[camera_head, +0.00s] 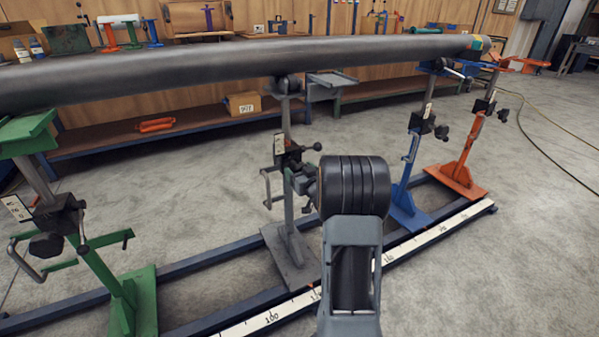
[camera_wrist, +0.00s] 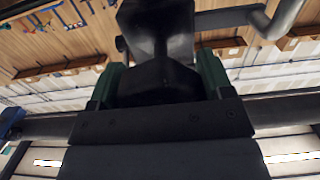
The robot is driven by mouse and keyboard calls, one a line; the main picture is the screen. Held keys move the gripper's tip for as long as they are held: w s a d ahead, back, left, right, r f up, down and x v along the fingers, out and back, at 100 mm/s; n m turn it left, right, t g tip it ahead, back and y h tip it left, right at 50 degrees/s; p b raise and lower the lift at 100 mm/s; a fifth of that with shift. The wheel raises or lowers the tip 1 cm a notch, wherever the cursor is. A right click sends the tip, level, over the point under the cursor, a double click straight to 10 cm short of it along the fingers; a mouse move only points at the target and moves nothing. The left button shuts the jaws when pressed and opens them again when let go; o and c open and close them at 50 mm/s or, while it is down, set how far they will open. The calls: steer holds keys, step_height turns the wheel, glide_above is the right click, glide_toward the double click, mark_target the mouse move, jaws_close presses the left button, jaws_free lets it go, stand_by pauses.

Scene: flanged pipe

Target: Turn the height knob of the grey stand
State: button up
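The grey stand (camera_head: 287,125) stands mid-picture in the head view, its roller head under the long grey pipe (camera_head: 200,66). My gripper (camera_head: 303,181) is at the right side of this block, and the height knob is hidden there by my gripper and wrist. In the wrist view, the green-padded fingers of my gripper (camera_wrist: 160,88) lie along both sides of a dark faceted knob (camera_wrist: 158,75), with no clear gap at either side.
A green stand (camera_head: 125,290) is at the left, a blue stand (camera_head: 405,195) and an orange stand (camera_head: 465,165) at the right. Dark rails and a white scale strip (camera_head: 430,235) run along the floor. Workbenches line the wooden back wall. The concrete floor at the right is clear apart from a hose.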

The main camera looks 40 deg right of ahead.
steer(key=c, duration=0.4)
steer(key=m+p, duration=0.2)
steer(key=m, duration=0.1)
steer(key=shift+r+p, duration=0.15)
steer(key=shift+p, duration=0.15)
steer(key=m+p, duration=0.2)
steer(key=m, duration=0.1)
steer(key=shift+a+m, duration=0.1)
steer(key=shift+m, duration=0.2)
steer(key=m+p, duration=0.2)
steer(key=m, duration=0.1)
steer(key=shift+m, duration=0.3)
steer(key=shift+m+p, duration=1)
steer(key=shift+m, duration=0.6)
steer(key=shift+m, duration=0.3)
